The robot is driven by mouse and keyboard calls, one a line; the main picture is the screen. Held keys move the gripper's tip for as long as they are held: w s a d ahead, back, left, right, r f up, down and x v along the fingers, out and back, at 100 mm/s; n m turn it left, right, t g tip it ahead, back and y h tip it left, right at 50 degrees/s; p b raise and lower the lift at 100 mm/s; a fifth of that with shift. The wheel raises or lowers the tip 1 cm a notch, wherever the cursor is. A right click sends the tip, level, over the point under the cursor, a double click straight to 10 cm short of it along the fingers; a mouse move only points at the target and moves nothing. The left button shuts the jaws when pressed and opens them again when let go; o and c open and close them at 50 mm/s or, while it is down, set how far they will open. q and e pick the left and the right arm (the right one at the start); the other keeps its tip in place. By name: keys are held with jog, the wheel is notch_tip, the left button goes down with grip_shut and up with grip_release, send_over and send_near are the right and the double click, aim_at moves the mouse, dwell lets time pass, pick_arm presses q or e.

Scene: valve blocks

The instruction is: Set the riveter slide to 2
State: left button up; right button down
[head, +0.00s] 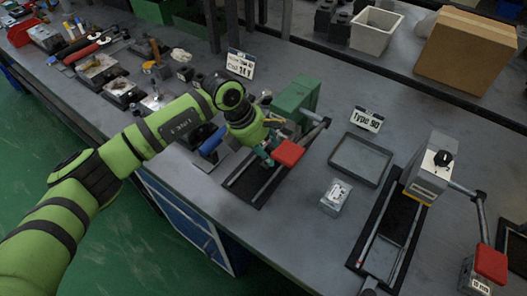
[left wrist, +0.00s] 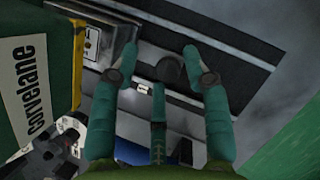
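The green riveter (head: 297,98) stands mid-table, with a dark rail base (head: 245,190) running toward the front and a red block (head: 288,153) at its lever's end. My left gripper (head: 263,152) is low over the rails. Its teal fingers (left wrist: 165,75) are spread apart on either side of the knob, and contact cannot be told. No number 2 is readable. My right gripper is out of view.
A grey machine (head: 430,175) with a long rail base stands to the right. A small metal block (head: 336,197) and a shallow tray (head: 360,160) lie between the machines. A "Type 90" sign (head: 367,119), a white bin (head: 375,30) and a cardboard box (head: 467,52) stand behind.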

pick_arm(q)
jog(key=shift+f, duration=0.1)
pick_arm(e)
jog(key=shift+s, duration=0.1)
pick_arm(q)
jog(key=shift+s+a, duration=0.1)
jog(key=v, duration=1.2)
